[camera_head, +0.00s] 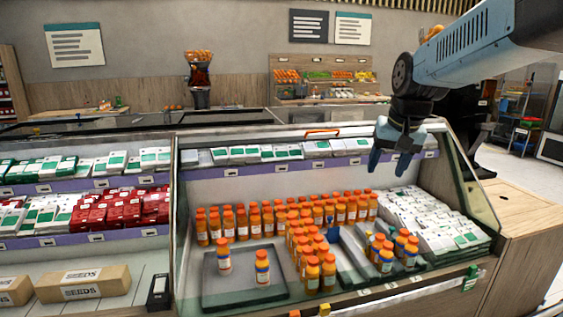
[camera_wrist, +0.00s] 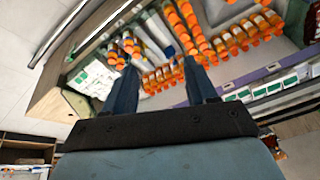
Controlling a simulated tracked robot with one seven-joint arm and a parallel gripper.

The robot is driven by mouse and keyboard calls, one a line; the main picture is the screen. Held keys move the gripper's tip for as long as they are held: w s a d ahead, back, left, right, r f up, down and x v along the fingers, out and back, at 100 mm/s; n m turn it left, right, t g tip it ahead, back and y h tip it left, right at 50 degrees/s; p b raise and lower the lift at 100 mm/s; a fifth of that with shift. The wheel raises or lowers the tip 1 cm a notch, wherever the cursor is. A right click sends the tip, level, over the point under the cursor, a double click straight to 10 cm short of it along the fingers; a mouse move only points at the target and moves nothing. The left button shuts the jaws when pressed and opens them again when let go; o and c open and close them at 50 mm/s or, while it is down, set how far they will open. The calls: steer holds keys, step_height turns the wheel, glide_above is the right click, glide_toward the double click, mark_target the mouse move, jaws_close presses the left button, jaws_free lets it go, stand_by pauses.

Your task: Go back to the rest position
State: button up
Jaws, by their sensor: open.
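My gripper (camera_head: 388,160) hangs from the arm at the upper right in the head view, in front of the upper part of the display case. Its blue fingers (camera_wrist: 160,85) are spread apart in the wrist view with nothing between them touching them. Below it stand rows of orange juice bottles (camera_head: 312,272) in the case. They also show beyond the fingers in the wrist view (camera_wrist: 232,45). Two bottles stand on a dark tray (camera_head: 222,297) at the left of the case, one being the front bottle (camera_head: 262,268).
White packages (camera_head: 430,217) fill the right of the case. A wooden counter end (camera_head: 530,225) stands at the far right. Red and white packs (camera_head: 120,210) and a seeds box (camera_head: 82,283) lie on shelves at the left. An orange juicer (camera_head: 199,78) stands at the back.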

steer(key=s+f+n+t, duration=0.1)
steer(key=s+f+n, duration=0.1)
steer(key=s, duration=1.5)
steer(key=shift+s+a+f+t+h, duration=0.15)
steer(key=shift+s+f+t+h, duration=0.2)
steer(key=shift+f, duration=0.1)
